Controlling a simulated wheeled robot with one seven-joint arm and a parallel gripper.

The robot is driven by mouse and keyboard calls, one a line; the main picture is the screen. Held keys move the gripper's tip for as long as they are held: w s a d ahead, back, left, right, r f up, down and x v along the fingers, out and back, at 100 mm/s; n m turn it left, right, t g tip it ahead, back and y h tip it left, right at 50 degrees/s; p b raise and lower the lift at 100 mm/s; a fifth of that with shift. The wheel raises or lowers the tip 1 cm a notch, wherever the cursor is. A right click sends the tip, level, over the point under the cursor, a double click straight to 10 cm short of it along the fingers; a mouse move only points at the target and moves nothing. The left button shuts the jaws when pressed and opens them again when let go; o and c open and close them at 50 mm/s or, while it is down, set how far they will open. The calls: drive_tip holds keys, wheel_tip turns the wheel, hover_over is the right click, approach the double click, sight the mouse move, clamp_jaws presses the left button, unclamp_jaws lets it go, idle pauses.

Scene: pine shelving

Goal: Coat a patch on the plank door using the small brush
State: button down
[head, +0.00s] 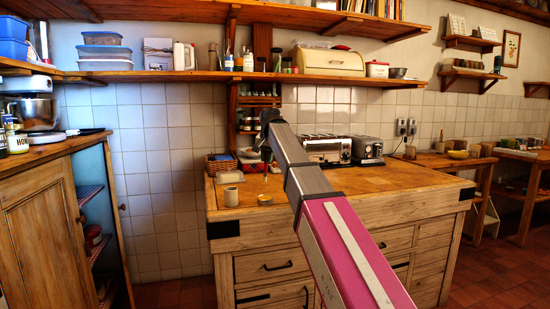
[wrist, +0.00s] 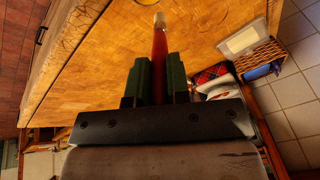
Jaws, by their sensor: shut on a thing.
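My gripper (wrist: 159,80) is shut on the small brush, whose red handle (wrist: 159,60) stands between the dark green fingers, with a pale tip beyond them. In the head view my gripper (head: 266,153) hangs over the wooden counter, partly behind my arm; the brush is too small there to make out well. A small round dish (head: 264,199) with a yellowish top sits near the counter's front edge, below my gripper. A wooden cabinet door (head: 38,238) stands at the left; I cannot tell for sure that it is the plank door.
A beige cup (head: 231,196) stands left of the dish on the counter (head: 330,188). A wicker basket (head: 221,165) is at the back left, a toaster (head: 367,150) at the back right. A long shelf (head: 200,76) crosses above. Red-tiled floor lies between cabinet and counter.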

drive_tip(key=shift+f, duration=3.45)
drive_tip(key=shift+r, duration=3.5)
